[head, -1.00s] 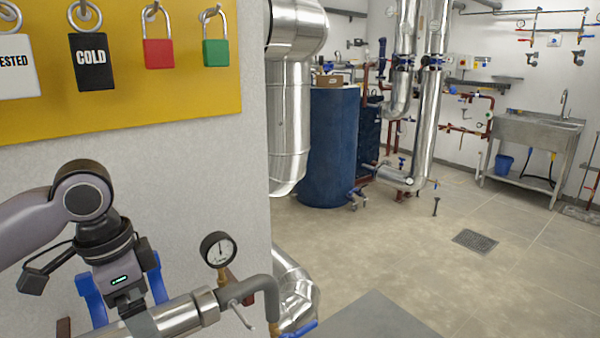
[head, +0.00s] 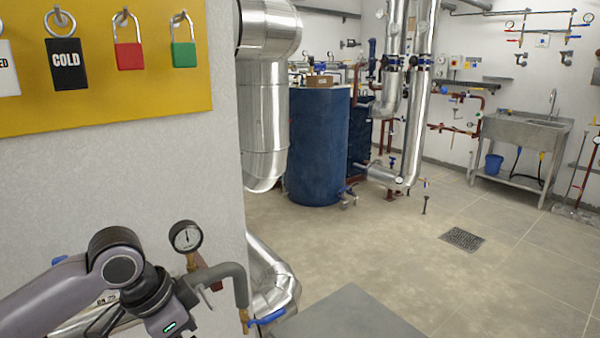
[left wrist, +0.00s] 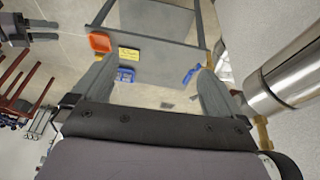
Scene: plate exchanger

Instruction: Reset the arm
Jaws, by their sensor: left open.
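My left arm comes in from the lower left in the head view; its gripper is cut off by the bottom edge there. In the left wrist view the left gripper (left wrist: 155,75) is open, its two grey fingers wide apart with nothing between them. In the head view the wrist is in front of a silver pipe (head: 70,333), close to a pressure gauge (head: 187,236) and a grey bent pipe (head: 222,270); I cannot tell whether it touches them. A dark part with two grey prongs (left wrist: 44,32) at the wrist view's left edge may be my right gripper.
Padlocks, one red (head: 129,55) and one green (head: 184,54), hang on a yellow board (head: 100,105). A blue lever (head: 266,318) sits below the bent pipe. An orange tray (left wrist: 100,42) shows in the wrist view. A blue tank (head: 318,150) stands behind; open floor lies right.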

